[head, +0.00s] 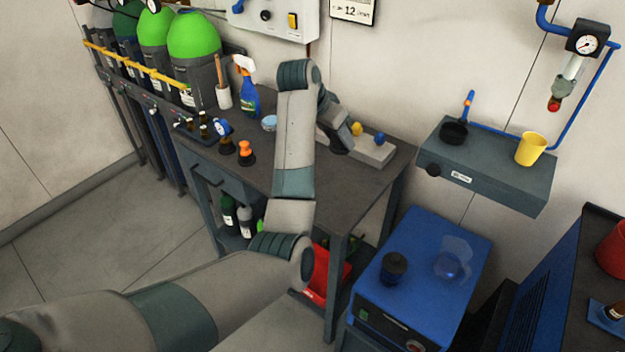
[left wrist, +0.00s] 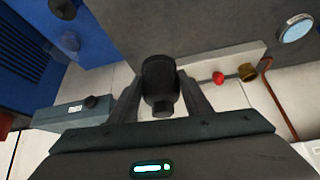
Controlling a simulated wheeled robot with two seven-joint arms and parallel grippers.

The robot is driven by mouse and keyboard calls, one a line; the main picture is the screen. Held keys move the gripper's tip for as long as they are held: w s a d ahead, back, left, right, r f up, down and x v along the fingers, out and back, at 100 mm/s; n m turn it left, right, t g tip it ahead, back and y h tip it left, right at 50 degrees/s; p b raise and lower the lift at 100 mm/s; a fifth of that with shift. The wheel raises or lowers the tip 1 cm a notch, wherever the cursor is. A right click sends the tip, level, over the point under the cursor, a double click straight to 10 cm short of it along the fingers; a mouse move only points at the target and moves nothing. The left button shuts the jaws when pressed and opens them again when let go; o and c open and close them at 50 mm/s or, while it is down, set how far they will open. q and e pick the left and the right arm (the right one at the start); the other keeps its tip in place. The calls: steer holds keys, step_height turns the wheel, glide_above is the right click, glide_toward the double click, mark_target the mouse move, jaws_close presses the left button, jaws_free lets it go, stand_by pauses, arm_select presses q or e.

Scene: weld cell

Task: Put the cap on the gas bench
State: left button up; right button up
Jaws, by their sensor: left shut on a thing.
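The gas bench (head: 375,188) is a dark grey table along the wall, in the middle of the head view. Its grey top also shows in the left wrist view (left wrist: 190,25). My left gripper (head: 345,142) is over the right part of the bench, near its back. In the left wrist view the gripper (left wrist: 160,105) is shut on a small black cylindrical piece, seemingly the cap (left wrist: 160,77). My right gripper is not in view.
A pale block (head: 374,152) with coloured knobs is close to the left gripper. A blue spray bottle (head: 249,98), an orange-topped piece (head: 245,150) and a light-blue disc (head: 269,122) stand left. A wall shelf (head: 500,185) and blue machine (head: 430,255) are right.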

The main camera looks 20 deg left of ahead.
arm_select(q)
steer(key=shift+d+f+m, duration=0.3)
steer(key=shift+d+f, duration=0.35)
steer(key=shift+f, duration=0.15)
steer(key=shift+a, duration=0.2)
steer(key=a+f+p, duration=0.1)
steer(key=a+f, duration=0.1)
steer(key=a, duration=0.1)
steer(key=a+f+p, duration=0.1)
steer(key=a+f, duration=0.1)
steer(key=a, duration=0.2)
steer(key=w+a+f+p, duration=0.1)
steer(key=a+f, duration=0.1)
steer(key=a, duration=0.1)
steer(key=shift+a+f+p, duration=0.25)
steer(key=shift+a+p, duration=0.1)
steer(key=shift+a, duration=0.05)
steer(key=shift+w+a+f, duration=0.1)
steer(key=shift+a+f, duration=0.15)
steer(key=shift+a, duration=0.05)
steer(key=shift+f, duration=0.1)
step_height(320, 180, down, 3)
steer(key=shift+r+p, duration=0.15)
steer(key=shift+p, duration=0.6)
steer(key=shift+f, duration=0.55)
